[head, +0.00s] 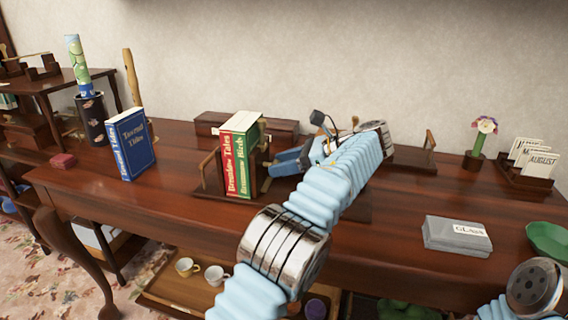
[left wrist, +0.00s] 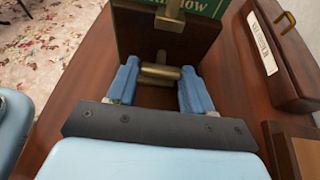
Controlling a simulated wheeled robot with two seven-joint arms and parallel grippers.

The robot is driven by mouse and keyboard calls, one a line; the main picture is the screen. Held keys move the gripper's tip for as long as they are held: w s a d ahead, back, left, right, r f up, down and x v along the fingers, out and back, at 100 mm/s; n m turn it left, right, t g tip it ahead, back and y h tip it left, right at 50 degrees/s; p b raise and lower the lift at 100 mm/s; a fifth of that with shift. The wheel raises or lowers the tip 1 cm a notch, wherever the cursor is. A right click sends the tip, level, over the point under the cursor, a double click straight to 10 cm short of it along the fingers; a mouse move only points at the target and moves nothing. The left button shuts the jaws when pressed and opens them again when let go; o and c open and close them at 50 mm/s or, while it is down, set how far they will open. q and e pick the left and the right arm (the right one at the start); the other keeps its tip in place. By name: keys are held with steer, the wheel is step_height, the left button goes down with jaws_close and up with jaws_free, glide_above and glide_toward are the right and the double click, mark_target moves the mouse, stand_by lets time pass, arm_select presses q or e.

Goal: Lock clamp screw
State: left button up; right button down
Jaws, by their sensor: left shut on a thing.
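My left gripper (head: 283,163) reaches in to the right side of the book clamp on the desk. In the left wrist view its two blue fingers (left wrist: 158,88) are shut on the brass clamp screw (left wrist: 158,72), one finger on either side of its crossbar. The screw stands in front of a dark wooden clamp plate (left wrist: 180,38). A red book (head: 230,160) and a green book (head: 247,150) stand upright between the clamp's wooden ends (head: 211,170). In the head view, the gripper and arm hide part of the clamp's right side. My right gripper is not in view.
A blue book (head: 131,145) stands alone to the left. A long wooden box (head: 285,133) lies behind the clamp. A grey box (head: 455,235), a green bowl (head: 550,240), a flower pot (head: 474,162) and a calendar holder (head: 520,180) stand at right.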

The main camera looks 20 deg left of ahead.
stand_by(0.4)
arm_select(q)
steer(key=o, duration=1.1)
steer(key=shift+c, duration=0.2)
